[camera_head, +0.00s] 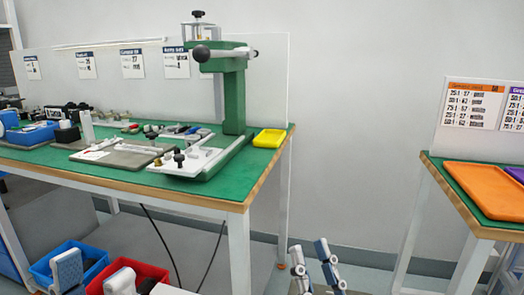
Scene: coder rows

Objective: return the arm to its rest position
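My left gripper (95,264) shows at the bottom left, its two pale fingers pointing up and spread apart. Nothing is seen between them except the bins behind. My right gripper (309,250) shows at the bottom centre, its two blue and white fingers also apart, with only floor behind. Both grippers are low in the view, below the level of the green table top. The arms behind them are mostly cut off by the lower edge.
A second table at right carries an orange tray (485,190). Floor between the tables is clear.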

